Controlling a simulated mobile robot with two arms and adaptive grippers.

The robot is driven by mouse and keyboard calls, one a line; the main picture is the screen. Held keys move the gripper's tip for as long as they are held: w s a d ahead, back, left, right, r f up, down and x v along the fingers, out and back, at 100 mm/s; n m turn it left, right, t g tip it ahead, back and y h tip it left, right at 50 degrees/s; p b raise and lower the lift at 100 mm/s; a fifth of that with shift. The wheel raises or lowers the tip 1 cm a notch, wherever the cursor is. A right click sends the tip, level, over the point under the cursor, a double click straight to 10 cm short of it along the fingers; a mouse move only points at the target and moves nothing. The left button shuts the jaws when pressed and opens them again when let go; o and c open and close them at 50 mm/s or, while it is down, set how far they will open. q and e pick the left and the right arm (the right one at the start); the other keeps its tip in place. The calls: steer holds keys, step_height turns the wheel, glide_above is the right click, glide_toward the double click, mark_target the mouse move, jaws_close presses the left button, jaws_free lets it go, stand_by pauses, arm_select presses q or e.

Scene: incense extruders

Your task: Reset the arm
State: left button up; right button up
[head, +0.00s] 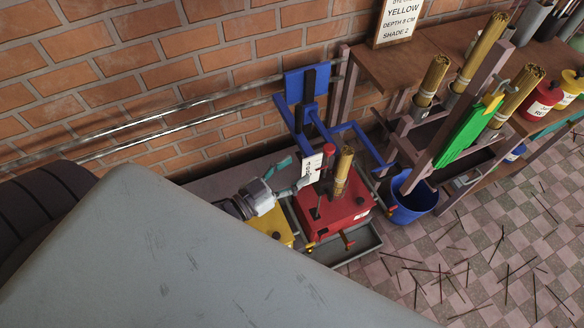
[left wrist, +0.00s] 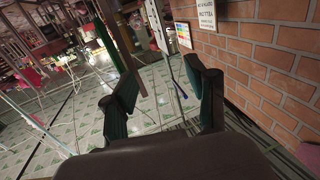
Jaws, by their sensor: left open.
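My left gripper (head: 294,176) reaches in beside the red machine box (head: 335,210), with its teal fingertips close to a white card (head: 312,164). I cannot tell whether they touch the card. The left wrist view also shows this gripper (left wrist: 165,95) with its two dark teal-lined fingers spread apart and nothing between them. A bundle of tan sticks (head: 343,170) stands upright on the red box. A yellow box (head: 272,224) is partly hidden under my left wrist. My right gripper is not in view.
A blue bucket (head: 412,203) stands right of the red box, near a rack with several stick bundles and a green panel (head: 467,135). A brick wall (head: 150,60) with metal rails runs behind. Loose sticks lie on the checkered floor (head: 470,260).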

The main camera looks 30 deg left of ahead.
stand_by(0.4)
arm_select(q)
steer(key=s+a+f+n+g+y, duration=0.1)
steer(key=s+a+f+g+y, duration=0.15)
steer(key=f, duration=0.75)
steer(key=s+a+f+g+y, duration=0.1)
steer(key=s+a+f+g, duration=0.2)
steer(key=f, duration=0.7)
steer(key=s+a+f+n+g+y, duration=0.15)
steer(key=s+f, duration=0.35)
steer(key=f, duration=0.5)
steer(key=s+d+f+g+y, duration=0.1)
steer(key=s+f+g, duration=0.3)
steer(key=s+f, duration=0.3)
steer(key=s+d+f+g+y, duration=0.1)
steer(key=s+f+g, duration=0.3)
steer(key=s, duration=1.1)
step_height(320, 180, down, 3)
steer(key=shift+d+r+g, duration=0.1)
steer(key=shift+d+g, duration=0.2)
steer(key=shift+d, duration=0.3)
